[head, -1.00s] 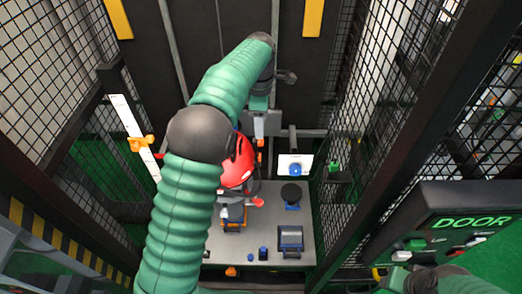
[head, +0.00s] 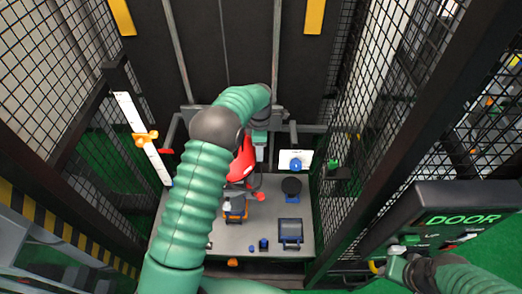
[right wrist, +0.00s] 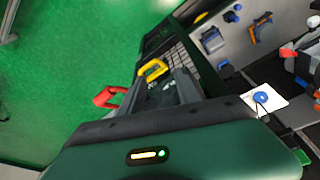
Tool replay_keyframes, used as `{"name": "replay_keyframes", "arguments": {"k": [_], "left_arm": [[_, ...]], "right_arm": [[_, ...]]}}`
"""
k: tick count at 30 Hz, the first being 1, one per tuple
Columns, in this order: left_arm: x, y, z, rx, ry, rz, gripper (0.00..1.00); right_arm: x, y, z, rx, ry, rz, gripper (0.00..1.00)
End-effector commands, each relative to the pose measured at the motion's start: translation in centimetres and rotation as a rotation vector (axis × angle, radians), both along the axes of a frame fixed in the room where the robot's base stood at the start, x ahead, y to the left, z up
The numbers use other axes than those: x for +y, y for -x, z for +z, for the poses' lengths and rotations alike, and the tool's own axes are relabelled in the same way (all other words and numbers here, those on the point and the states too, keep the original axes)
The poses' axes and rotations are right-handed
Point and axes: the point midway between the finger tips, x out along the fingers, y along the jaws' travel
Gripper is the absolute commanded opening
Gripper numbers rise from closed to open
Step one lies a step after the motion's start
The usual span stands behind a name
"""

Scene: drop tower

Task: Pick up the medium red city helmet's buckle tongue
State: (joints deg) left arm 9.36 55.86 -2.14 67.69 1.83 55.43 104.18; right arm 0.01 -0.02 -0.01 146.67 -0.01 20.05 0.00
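The red helmet (head: 243,162) sits at the back of the grey table, partly hidden behind my left arm. A dark strap hangs by its right side. A small red piece (head: 258,196) lies at the strap's lower end; I cannot tell if it is the buckle tongue. My left gripper (head: 260,152) points down just right of the helmet; its fingertips are too small to judge. In the right wrist view, a red part (right wrist: 288,52), white and dark parts show at the right edge. My right gripper (head: 402,247) is by the DOOR panel, its fingers unclear.
The grey table (head: 225,240) holds an orange-and-grey stand (head: 234,208), a black disc on a blue base (head: 291,188), a dark box (head: 290,231) and small blue pieces. Mesh walls close both sides. The DOOR panel (head: 465,220) is at right.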

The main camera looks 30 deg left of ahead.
Motion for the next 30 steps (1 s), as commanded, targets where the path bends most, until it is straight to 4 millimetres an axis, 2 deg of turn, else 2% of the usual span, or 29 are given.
{"name": "replay_keyframes", "arguments": {"k": [7,18,19,26,30], "left_arm": [[0.01,0.09,-0.48,-0.001,0.0,0.001,0.51],[0.0,0.02,-0.47,0.0,0.0,0.0,0.04],[0.0,0.02,-0.46,0.0,0.0,0.0,0.02],[0.0,0.04,-0.39,-0.001,0.0,0.0,0.02],[0.04,-0.05,0.41,-0.004,-0.002,0.0,0.02]], "right_arm": [[0.01,0.01,0.05,0.0,0.0,0.0,0.4],[0.0,0.01,0.05,0.001,0.0,0.0,0.4],[0.0,0.01,0.05,0.001,0.0,0.0,0.4],[0.0,0.01,-0.01,0.0,0.0,0.0,0.4],[0.0,0.01,-0.57,0.0,0.0,0.0,0.4]]}}
